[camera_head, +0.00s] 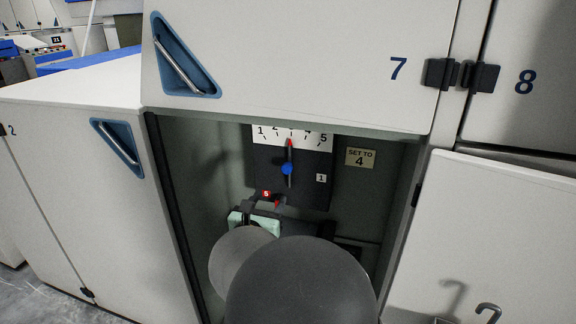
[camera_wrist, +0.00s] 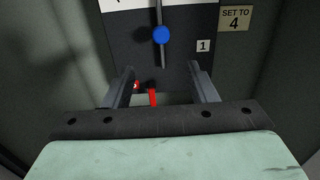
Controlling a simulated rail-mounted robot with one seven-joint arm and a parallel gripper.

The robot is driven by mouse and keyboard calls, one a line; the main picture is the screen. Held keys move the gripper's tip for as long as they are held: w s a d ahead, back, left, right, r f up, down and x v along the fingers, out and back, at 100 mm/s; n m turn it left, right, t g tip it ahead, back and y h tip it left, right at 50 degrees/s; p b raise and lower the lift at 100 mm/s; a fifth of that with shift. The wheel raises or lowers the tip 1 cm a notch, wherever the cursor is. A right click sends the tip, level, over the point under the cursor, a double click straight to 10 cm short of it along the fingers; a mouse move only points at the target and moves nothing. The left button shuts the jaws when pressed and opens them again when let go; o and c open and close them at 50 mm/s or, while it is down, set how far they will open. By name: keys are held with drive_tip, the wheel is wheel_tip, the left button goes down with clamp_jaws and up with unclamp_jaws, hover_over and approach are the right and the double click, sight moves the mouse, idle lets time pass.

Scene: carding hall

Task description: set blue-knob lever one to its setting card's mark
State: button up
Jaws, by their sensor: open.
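The blue knob (camera_head: 287,169) sits on an upright lever on a dark panel (camera_head: 305,195) tagged 1, inside an open bay. The lever's red tip (camera_head: 290,142) points at the middle of the white 1-to-5 scale (camera_head: 268,139), between 2 and 5, about where 3 belongs; the scale's top edge is cut off. The setting card (camera_head: 360,157) reads SET TO 4. My gripper (camera_wrist: 161,72) is open and empty, its fingers apart below the knob. In the wrist view the blue knob (camera_wrist: 161,35) shows beyond the fingertips, untouched.
A small red tag (camera_head: 266,194) and a red piece (camera_wrist: 153,97) show low near my fingers. A white panel marked 7 (camera_head: 300,65) overhangs the bay. A white door (camera_head: 500,230) stands at the right, and a white cabinet (camera_head: 80,190) at the left.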

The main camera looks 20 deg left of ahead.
sight(286, 171)
drive_tip(key=w, duration=1.6)
drive_tip(key=shift+w+a+b, duration=0.1)
drive_tip(key=shift+a+b, duration=0.2)
drive_tip(key=shift+a, duration=0.1)
